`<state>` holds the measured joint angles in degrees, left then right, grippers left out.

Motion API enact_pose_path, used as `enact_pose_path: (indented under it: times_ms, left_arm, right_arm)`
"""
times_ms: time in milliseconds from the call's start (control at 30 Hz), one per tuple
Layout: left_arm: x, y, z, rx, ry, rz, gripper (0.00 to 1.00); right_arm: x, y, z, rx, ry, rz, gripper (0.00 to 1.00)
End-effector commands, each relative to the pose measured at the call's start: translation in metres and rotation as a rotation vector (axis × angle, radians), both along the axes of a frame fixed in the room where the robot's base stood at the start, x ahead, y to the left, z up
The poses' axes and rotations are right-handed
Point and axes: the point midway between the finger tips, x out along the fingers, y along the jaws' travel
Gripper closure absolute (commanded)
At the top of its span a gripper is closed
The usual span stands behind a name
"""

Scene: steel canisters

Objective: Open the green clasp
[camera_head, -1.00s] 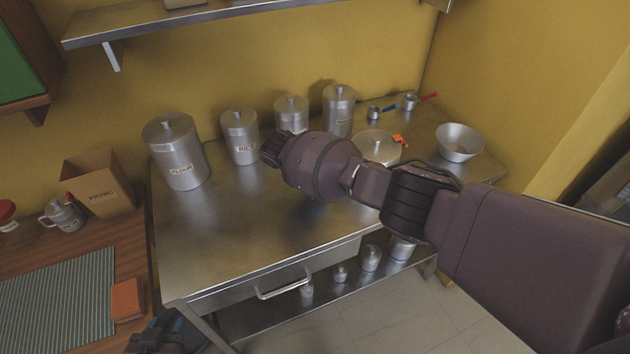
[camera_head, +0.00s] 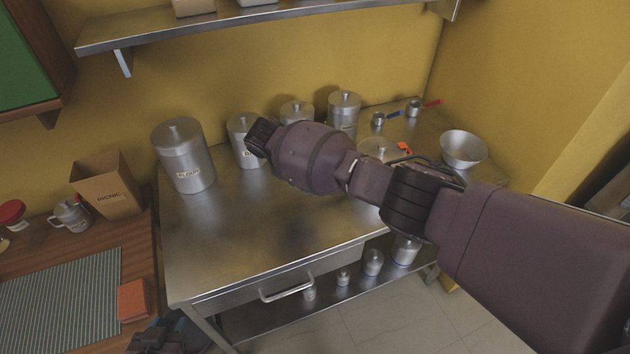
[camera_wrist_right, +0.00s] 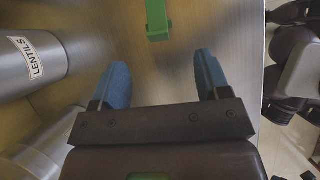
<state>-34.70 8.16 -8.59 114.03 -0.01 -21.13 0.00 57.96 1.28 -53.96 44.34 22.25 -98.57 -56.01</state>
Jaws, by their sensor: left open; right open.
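The green clasp (camera_wrist_right: 157,20) shows in the right wrist view at the top middle, a strip with a wider lower end. It lies beyond my right gripper (camera_wrist_right: 162,60), whose blue fingers are open, with nothing between them. The clasp is apart from both fingertips. In the head view I cannot make out the clasp; my right arm covers the middle of the steel table. The dark end of that arm is in front of the RICE canister (camera_head: 240,152). My left gripper (camera_head: 158,341) shows only partly at the bottom left edge, away from the canisters.
A LENTILS canister (camera_wrist_right: 30,68) stands left of the right gripper. A FLOUR canister (camera_head: 183,160), other steel canisters (camera_head: 344,108) and a bowl (camera_head: 463,148) stand on the steel table (camera_head: 235,250). Its front left is clear. A shelf (camera_head: 250,24) hangs above.

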Motion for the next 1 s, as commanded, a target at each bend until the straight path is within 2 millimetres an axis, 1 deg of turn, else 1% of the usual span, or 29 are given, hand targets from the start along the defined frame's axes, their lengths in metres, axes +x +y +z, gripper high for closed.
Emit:
enact_pose_path:
  times_ms: [33,100,300,867,1000]
  left_arm:
    - [0.0,0.0,0.002,0.0,-0.001,0.0,0.57]
    - [0.0,0.0,0.003,0.0,-0.002,0.0,0.57]
    - [0.001,0.0,0.005,0.0,-0.003,0.0,0.57]
    - [0.005,-0.001,0.007,0.0,-0.011,-0.002,0.57]
    - [0.005,-0.001,0.007,0.0,-0.011,-0.002,0.57]
  right_arm:
    - [-0.001,0.005,0.008,0.001,-0.001,0.001,0.31]
    - [-0.002,0.01,0.016,0.001,-0.001,0.001,0.31]
    - [-0.005,0.018,0.029,0.0,0.001,-0.001,0.31]
    - [-0.005,0.019,0.031,0.0,0.001,-0.002,0.31]
    - [-0.002,0.022,0.03,0.027,-0.043,-0.038,0.31]
